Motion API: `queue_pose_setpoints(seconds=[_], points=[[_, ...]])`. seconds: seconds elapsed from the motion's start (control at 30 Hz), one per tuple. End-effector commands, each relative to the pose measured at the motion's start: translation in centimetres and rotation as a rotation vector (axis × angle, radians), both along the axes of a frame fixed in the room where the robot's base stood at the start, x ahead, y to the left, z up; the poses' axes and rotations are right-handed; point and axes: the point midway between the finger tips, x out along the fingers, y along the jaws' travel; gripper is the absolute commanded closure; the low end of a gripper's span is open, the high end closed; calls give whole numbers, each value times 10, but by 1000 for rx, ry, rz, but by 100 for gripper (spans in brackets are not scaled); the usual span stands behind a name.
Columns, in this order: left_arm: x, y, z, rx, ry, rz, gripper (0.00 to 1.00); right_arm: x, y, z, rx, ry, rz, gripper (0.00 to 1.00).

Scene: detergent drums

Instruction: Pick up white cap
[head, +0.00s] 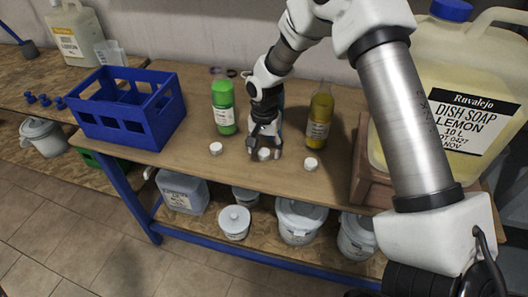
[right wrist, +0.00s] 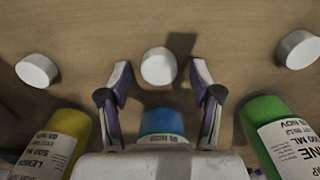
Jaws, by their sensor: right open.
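Three white caps lie apart in a row on the wooden bench: one on the left (head: 215,148), one in the middle (head: 264,154) and one on the right (head: 311,163). My right gripper (head: 264,146) points down at the middle cap and is open. In the right wrist view the middle cap (right wrist: 159,66) shows in the gap between the spread fingertips (right wrist: 161,72), slightly beyond them. I cannot tell whether either finger touches it. The other caps show at the left (right wrist: 37,70) and right (right wrist: 298,49), outside the fingers. My left gripper is not in view.
A green bottle (head: 223,108) and a yellow bottle (head: 319,118) stand behind the caps. A blue-topped bottle (right wrist: 162,122) stands between them, mostly hidden by my gripper. A blue crate (head: 128,124) is at left, a large dish soap jug (head: 462,105) at right.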

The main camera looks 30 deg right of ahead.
Motion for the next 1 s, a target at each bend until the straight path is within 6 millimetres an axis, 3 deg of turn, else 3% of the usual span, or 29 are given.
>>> queue_pose_setpoints(seconds=[0.1, 0.13, 0.3, 0.77, 1.0], points=[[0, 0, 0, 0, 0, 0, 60, 0, 0, 1, -1, -1, 1, 35], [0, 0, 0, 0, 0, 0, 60, 0, 0, 1, -1, -1, 1, 46], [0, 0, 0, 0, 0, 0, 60, 0, 0, 1, 0, 0, 1, 75], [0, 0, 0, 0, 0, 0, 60, 0, 0, 3, -1, -1, 1, 75], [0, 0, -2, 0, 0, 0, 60, 1, 0, 24, -1, -2, 1, 75]])
